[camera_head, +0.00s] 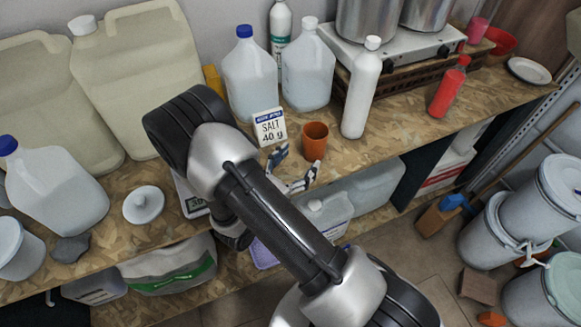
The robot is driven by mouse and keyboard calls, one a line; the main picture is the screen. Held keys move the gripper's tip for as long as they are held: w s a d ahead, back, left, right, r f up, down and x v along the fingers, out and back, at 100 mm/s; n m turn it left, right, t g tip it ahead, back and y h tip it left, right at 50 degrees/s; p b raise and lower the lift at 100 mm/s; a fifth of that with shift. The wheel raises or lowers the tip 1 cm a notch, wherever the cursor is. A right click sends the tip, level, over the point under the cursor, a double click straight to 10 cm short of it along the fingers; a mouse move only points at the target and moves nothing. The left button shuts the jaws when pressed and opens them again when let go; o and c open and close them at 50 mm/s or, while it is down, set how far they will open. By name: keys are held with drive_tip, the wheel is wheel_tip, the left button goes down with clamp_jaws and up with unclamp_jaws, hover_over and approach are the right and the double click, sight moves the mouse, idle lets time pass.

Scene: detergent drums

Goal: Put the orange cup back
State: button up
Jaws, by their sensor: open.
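The orange cup (315,140) stands upright on the wooden shelf top (405,137), just right of a small "SALT 40 g" card (269,127). My gripper (296,170) is open, with its fingers just in front of and to the left of the cup. One finger is near the card's lower edge and the other is below the cup. I cannot tell whether a finger touches the cup. My arm crosses the middle of the view and hides part of the shelf and most of a scale (193,203).
A white bottle (362,88) stands close right of the cup, and jugs (250,75) stand behind it. A red bottle (450,88) and a stove (395,45) are further right. A white lid (144,204) lies left. Clear shelf lies between the white and red bottles.

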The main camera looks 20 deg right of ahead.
drive_tip(key=v, duration=0.3)
drive_tip(key=shift+s+a, duration=0.15)
drive_tip(key=shift+a, duration=0.1)
drive_tip(key=shift+s+r, duration=0.15)
drive_tip(key=s+d+r+m+g+y, duration=0.4)
drive_tip(key=s+d+r+m+g, duration=0.2)
drive_tip(key=s+r+m+g, duration=0.8)
drive_tip(key=s+a+r+m+t+y, duration=0.5)
drive_tip(key=a+r+m+t+y, duration=0.3)
drive_tip(key=a+m+t+y, duration=0.1)
drive_tip(key=shift+s+a+r+m+y, duration=0.25)
drive_tip(key=shift+a+m+y, duration=0.35)
drive_tip(key=shift+y, duration=0.5)
